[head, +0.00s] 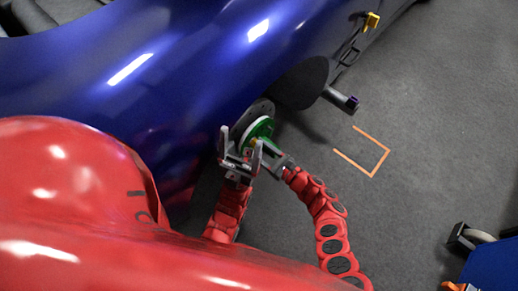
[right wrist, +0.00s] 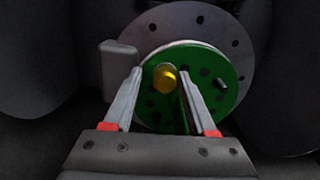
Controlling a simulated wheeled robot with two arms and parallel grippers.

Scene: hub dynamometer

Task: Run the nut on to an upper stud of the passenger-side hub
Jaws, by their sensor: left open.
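The hub shows as a green disc (right wrist: 216,103), with a grey disc (right wrist: 240,65) behind it; its green edge also shows in the head view (head: 262,126). The yellow nut (right wrist: 165,78) is in front of the green disc's upper left part. Whether it is threaded on a stud is unclear. My right gripper (right wrist: 163,72) has its fingers apart, one each side of the nut with gaps between. In the head view its fingertips are mostly hidden beside the hub. My left gripper (head: 241,147) is open and empty near the hub's lower left side. A dark stud (right wrist: 220,85) stands at the disc's right.
The blue car body (head: 190,70) overhangs the hub. A glossy red surface (head: 70,170) fills the lower left. Orange tape (head: 374,176) marks the open grey floor on the right. A blue wheeled unit (head: 495,262) is at the lower right. A grey block (right wrist: 120,62) sits left of the hub.

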